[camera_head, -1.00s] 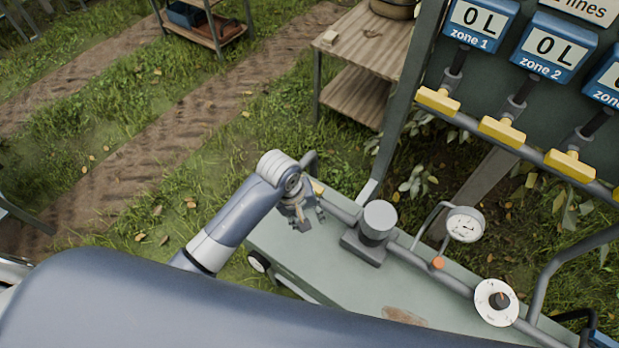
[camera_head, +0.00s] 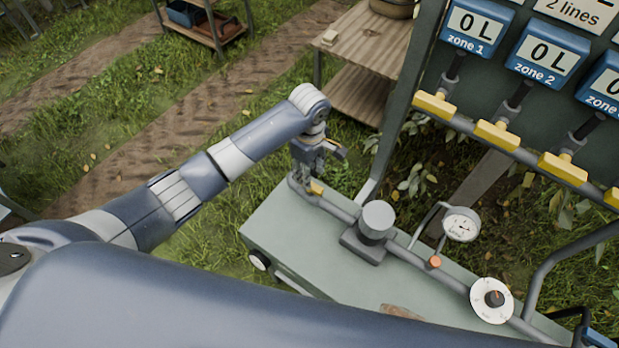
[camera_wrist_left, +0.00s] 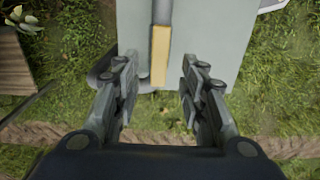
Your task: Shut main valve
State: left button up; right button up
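A yellow valve handle (camera_head: 316,187) sits at the left end of the grey pipe on the bench. In the left wrist view the yellow handle (camera_wrist_left: 160,57) lies in line with the pipe. My left gripper (camera_head: 318,163) is just above that pipe end in the head view, partly covering it. In the left wrist view my left gripper (camera_wrist_left: 158,75) is open, with one finger on either side of the handle's lower end and clear gaps between. Nothing is held. I cannot tell the exact height between fingers and handle. My right gripper is not in view.
On the green-grey bench (camera_head: 290,235) stand a grey cylinder unit (camera_head: 377,220), a gauge (camera_head: 461,224) and a white dial (camera_head: 491,300). Several yellow zone handles (camera_head: 497,135) sit on the panel. A wooden table (camera_head: 365,50) stands behind. Grass left of the bench is free.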

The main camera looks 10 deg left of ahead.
pick_arm(q)
jog(key=shift+f, duration=2.6)
grip_shut()
